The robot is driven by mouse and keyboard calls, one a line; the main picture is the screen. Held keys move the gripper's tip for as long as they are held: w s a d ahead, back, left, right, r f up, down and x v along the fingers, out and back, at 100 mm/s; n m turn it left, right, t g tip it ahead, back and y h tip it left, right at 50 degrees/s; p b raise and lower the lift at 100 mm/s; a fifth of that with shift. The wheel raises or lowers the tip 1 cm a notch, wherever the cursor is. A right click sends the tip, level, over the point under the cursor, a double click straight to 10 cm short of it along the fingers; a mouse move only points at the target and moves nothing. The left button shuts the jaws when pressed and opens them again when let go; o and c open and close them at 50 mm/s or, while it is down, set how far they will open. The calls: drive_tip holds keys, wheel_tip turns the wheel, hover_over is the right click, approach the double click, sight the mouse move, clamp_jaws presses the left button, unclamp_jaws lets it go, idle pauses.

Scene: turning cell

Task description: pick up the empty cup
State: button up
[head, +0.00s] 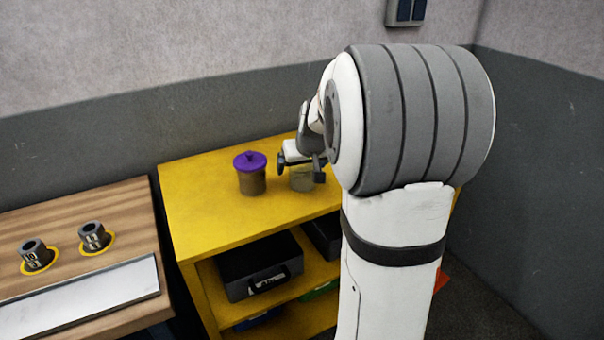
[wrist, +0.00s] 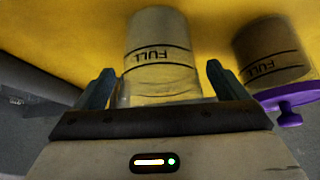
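A clear, see-through cup (head: 302,181) with a "FULL" line stands on the yellow shelf top; no contents show in it. In the wrist view the cup (wrist: 160,45) appears upside down, between my fingers. My gripper (head: 301,166) is open around it, with a gap on each side and no finger visibly touching. A second cup (head: 251,180) with a brownish filling and a purple lid (head: 250,160) stands to the left. It also shows at the right of the wrist view (wrist: 268,50), with a "FULL" mark. My arm hides part of the shelf top behind it.
The yellow shelf unit (head: 215,225) holds dark cases (head: 258,265) on lower levels. A wooden bench (head: 80,215) at left carries two metal cylinders (head: 36,253) (head: 93,236) in yellow rings and a pale metal plate (head: 80,297). The shelf top's front left is clear.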

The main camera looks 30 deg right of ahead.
drive_tip(key=c, duration=1)
drive_tip(key=shift+o, duration=0.2)
drive_tip(key=shift+r, duration=0.1)
